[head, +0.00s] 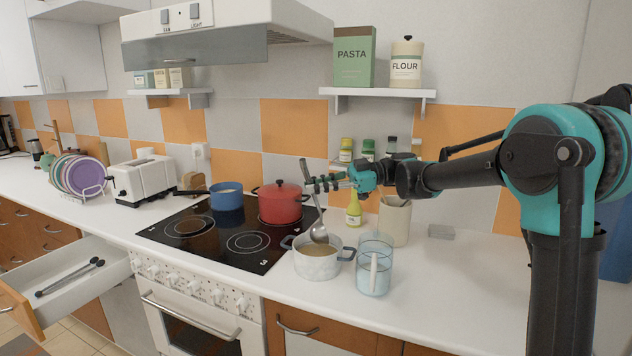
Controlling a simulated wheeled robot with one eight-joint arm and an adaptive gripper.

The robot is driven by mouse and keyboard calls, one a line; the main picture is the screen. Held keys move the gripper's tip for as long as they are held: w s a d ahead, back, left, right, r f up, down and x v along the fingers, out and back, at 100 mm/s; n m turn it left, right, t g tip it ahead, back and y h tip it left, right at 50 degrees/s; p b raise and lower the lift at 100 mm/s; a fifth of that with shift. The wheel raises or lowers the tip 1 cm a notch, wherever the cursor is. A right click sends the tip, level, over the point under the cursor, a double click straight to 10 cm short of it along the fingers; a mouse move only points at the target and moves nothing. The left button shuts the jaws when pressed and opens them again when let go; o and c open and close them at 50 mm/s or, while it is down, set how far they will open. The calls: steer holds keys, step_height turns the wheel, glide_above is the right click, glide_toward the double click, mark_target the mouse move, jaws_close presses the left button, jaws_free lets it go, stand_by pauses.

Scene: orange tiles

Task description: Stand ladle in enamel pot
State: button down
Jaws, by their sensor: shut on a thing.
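The ladle (313,208) is a grey metal one, held nearly upright with its bowl down. My gripper (318,184) is shut on its upper handle. The ladle's bowl (319,234) is at the opening of the enamel pot (318,266), near its back rim. I cannot tell whether the bowl is inside the rim or just above it. The enamel pot is pale and speckled with dark side handles, and holds a brownish liquid. It stands on the white counter right of the hob.
A clear pitcher (375,265) stands close right of the pot. A red lidded pot (280,202) and a blue pan (226,196) are on the hob (232,232). A yellow-green bottle (353,211) and a utensil crock (394,222) stand behind. An open drawer (75,265) juts out at left.

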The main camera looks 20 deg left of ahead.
steer(key=shift+f, duration=2.6)
steer(key=c, duration=1.5)
jaws_free()
steer(key=shift+w+d, duration=0.1)
steer(key=shift+d, duration=0.05)
glide_toward(317, 203)
steer(key=shift+d+r, duration=0.25)
steer(key=shift+d, duration=0.65)
